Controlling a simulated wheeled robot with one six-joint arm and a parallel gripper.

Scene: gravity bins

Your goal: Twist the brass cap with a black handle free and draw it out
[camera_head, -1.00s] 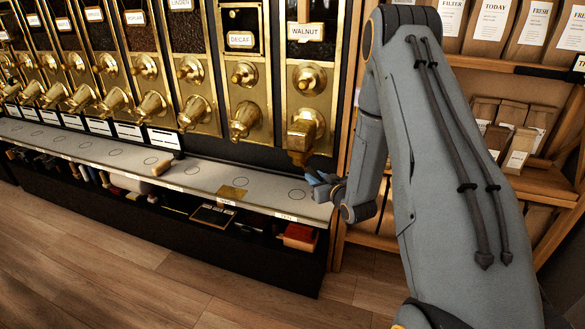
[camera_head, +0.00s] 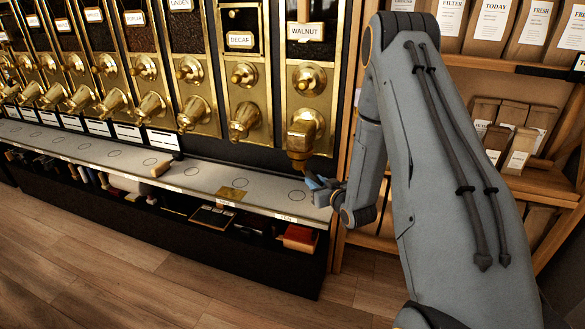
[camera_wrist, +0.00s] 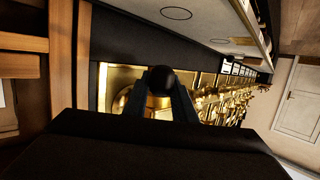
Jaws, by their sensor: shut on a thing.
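My gripper (camera_head: 317,184) is just below and to the right of the brass spout (camera_head: 300,140) of the bin labelled WALNUT. In the wrist view, the two dark fingers are shut on the round black handle (camera_wrist: 161,80). Behind the handle and fingers is shiny brass. I cannot tell there where the cap ends and the spout begins. In the head view the handle is hidden by my gripper, and I cannot tell whether the cap touches the spout.
The counter (camera_head: 230,181) runs under the row of bins, with printed circles and a small tan block (camera_head: 160,168) on it. The DECAF spout (camera_head: 243,120) is to the left. A wooden shelf of paper bags (camera_head: 520,150) stands at right, near my arm.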

